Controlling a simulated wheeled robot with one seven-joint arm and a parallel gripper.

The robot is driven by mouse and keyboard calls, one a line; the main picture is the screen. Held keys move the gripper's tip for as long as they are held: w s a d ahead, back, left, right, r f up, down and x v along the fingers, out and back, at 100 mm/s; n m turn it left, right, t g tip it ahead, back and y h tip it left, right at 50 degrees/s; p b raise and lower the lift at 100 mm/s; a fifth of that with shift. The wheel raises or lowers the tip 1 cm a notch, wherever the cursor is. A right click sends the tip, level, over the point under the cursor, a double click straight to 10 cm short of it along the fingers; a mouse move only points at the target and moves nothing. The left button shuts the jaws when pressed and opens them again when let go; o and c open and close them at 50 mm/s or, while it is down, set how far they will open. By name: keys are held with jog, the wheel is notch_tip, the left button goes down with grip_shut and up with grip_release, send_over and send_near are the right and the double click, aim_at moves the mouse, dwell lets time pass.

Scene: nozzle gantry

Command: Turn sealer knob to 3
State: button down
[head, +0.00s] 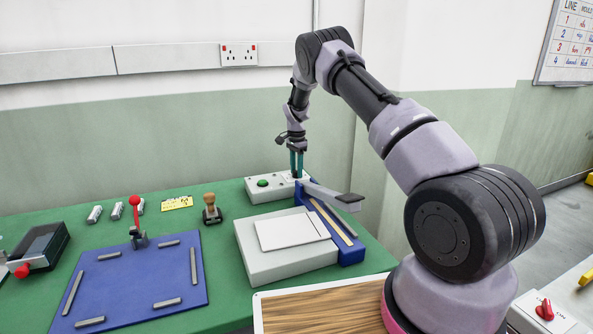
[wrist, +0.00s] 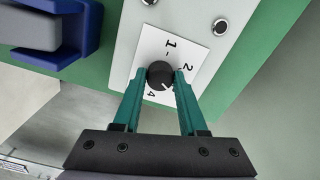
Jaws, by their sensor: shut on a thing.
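The sealer knob (wrist: 160,75) is a small black round dial on a white numbered plate (wrist: 152,55) in the wrist view. The numerals 1, 2 and 4 show around it; 3 does not show, and a finger covers part of the plate's right side. A pale pointer mark on the knob faces the lower right, between the 2 and the 4. My gripper (wrist: 161,80) has its two teal fingers shut on the knob, one on each side. In the head view, my gripper (head: 297,174) reaches down onto the pale control box (head: 284,191); the knob is hidden there.
The control box has a green button (head: 262,183). The sealer's grey lever arm (head: 332,196) and blue body (head: 351,255) stand close by on the right. A grey box (head: 285,267), a stamp (head: 211,210) and a blue board (head: 140,285) lie to the front and left.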

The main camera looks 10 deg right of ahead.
aim_at(296, 171)
jog(key=shift+c, duration=2.3)
grip_release()
jog(key=shift+r, duration=0.15)
notch_tip(296, 171, up, 11)
jog(key=shift+f, duration=0.2)
